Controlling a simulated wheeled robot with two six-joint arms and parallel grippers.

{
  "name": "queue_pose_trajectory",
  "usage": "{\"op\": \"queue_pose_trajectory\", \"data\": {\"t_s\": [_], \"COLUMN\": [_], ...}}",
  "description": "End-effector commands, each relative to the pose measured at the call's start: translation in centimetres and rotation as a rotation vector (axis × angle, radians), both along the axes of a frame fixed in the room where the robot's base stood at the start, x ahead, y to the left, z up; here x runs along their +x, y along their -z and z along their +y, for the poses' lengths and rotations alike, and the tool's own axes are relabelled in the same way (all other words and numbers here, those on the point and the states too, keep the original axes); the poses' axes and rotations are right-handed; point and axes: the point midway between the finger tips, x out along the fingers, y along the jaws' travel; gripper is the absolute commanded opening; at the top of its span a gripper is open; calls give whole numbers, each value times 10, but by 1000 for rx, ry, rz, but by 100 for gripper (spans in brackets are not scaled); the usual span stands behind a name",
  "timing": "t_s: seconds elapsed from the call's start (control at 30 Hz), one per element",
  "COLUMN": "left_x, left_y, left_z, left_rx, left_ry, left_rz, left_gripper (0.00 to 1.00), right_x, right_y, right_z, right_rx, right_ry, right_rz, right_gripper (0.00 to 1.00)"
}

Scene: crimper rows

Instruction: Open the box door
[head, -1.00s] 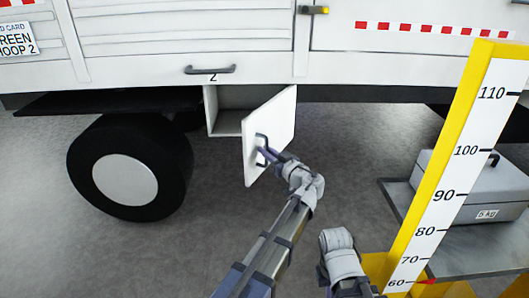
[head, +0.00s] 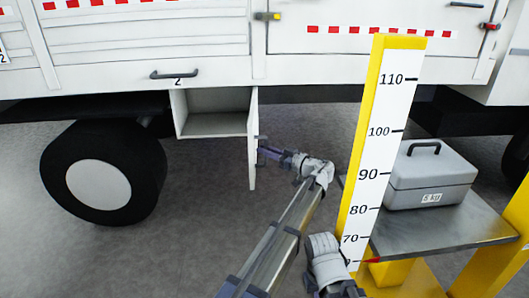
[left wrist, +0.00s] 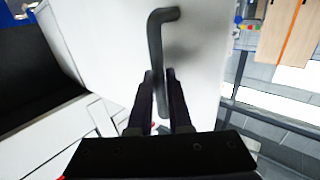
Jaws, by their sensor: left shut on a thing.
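The white box (head: 212,130) hangs under the truck body and stands open, its inside empty as far as I can see. Its white door (head: 253,165) is swung outward at the right side of the box and shows nearly edge-on. In the left wrist view the door face (left wrist: 205,50) fills the middle, with a dark bar handle (left wrist: 156,45) on it. My left gripper (head: 264,147) is at the door's right face; in the left wrist view its fingers (left wrist: 160,80) are shut around the lower part of the handle. My right gripper is not visible.
A yellow post with a height scale (head: 379,150) stands right of my left arm. Behind it a grey case (head: 432,180) sits on a metal shelf (head: 450,232). A truck wheel (head: 100,170) is left of the box. The floor below the door is clear.

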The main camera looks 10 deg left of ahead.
Motion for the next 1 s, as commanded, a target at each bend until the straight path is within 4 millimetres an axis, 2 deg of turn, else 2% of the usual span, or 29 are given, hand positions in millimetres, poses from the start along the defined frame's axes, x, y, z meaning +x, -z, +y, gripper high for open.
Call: {"op": "queue_pose_trajectory", "data": {"t_s": [0.27, 0.3, 0.53, 0.83, 1.0], "left_x": [2, 2, 1, 1, 1], "left_y": [-1, -1, 0, -1, -9], "left_z": [0, 0, 0, 0, 0], "left_rx": [3, 3, 2, 1, 1], "left_ry": [3, 4, 3, 2, 2], "left_rz": [0, 0, 0, 0, 0], "left_gripper": [0, 22, 47, 47, 47], "right_x": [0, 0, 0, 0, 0], "right_y": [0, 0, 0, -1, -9], "right_z": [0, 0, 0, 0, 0], "right_rx": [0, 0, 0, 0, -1], "right_ry": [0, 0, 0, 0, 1], "right_rz": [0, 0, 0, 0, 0], "right_gripper": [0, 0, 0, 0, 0]}}
